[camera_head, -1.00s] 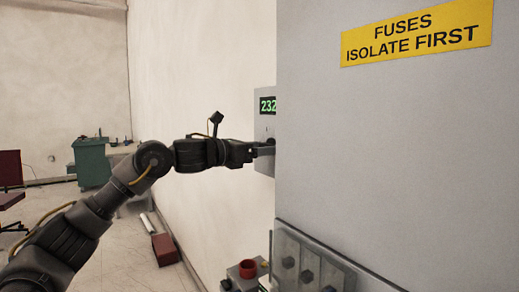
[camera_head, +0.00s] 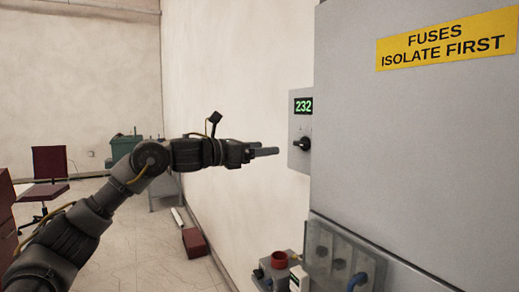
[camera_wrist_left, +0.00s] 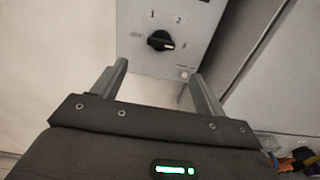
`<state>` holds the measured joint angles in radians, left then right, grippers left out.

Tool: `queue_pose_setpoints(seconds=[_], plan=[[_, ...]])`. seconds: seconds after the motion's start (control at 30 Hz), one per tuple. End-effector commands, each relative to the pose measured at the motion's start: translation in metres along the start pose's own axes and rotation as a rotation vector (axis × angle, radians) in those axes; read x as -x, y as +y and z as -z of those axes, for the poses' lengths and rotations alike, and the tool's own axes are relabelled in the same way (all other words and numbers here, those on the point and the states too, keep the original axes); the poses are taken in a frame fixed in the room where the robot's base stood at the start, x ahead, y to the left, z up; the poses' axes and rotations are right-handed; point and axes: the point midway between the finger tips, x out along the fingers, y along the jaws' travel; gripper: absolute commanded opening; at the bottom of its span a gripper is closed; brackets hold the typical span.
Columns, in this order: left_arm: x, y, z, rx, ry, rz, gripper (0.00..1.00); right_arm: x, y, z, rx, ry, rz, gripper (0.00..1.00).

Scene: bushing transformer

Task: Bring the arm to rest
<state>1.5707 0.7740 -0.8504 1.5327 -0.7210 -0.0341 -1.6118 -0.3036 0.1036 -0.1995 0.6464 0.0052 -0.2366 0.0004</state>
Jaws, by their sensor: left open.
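My left arm reaches in from the left in the head view, and its gripper (camera_head: 264,152) points at a small grey wall panel (camera_head: 297,160). The gripper is open and empty, with a gap between its fingertips and the panel. The panel carries a green "232" readout (camera_head: 303,105) and a black rotary knob (camera_head: 302,143). In the left wrist view the two fingers (camera_wrist_left: 158,82) stand apart below the black knob (camera_wrist_left: 161,41). The knob's pointer aims right, near the lowest mark, and labels 1 and 2 show above it. My right gripper is in neither view.
A large grey cabinet (camera_head: 410,150) with a yellow "FUSES ISOLATE FIRST" sign (camera_head: 447,42) stands at right. Below are a clear cover (camera_head: 335,255) and a red cup-like part (camera_head: 280,260). A red box (camera_head: 194,242) lies on the floor, a chair (camera_head: 48,175) at left.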

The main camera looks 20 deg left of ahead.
Motion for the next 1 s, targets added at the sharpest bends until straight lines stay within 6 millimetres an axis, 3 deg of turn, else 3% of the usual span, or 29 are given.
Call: queue_pose_setpoints(seconds=[0.3, 0.47, 0.67, 0.77, 0.87, 0.97, 1.0], plan=[[-0.002, -0.001, 0.000, 0.011, 0.000, 0.002, 0.73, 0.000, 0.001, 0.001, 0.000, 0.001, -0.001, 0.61], [-0.001, 0.003, -0.004, 0.171, -0.015, -0.010, 0.73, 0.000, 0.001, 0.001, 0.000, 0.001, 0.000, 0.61], [0.006, 0.057, -0.042, 0.653, -0.198, -0.082, 0.73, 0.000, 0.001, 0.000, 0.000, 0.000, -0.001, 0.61], [-0.007, 0.098, -0.014, 0.987, -0.288, -0.109, 0.73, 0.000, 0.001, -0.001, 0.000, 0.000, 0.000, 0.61], [-0.019, 0.131, 0.033, 1.254, -0.349, -0.142, 0.73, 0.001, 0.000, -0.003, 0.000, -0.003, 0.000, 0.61], [-0.029, 0.158, 0.093, 1.487, -0.398, -0.187, 0.73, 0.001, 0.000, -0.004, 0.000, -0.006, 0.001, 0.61], [-0.032, 0.166, 0.122, 1.577, -0.415, -0.211, 0.73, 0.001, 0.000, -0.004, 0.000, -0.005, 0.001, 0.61]])
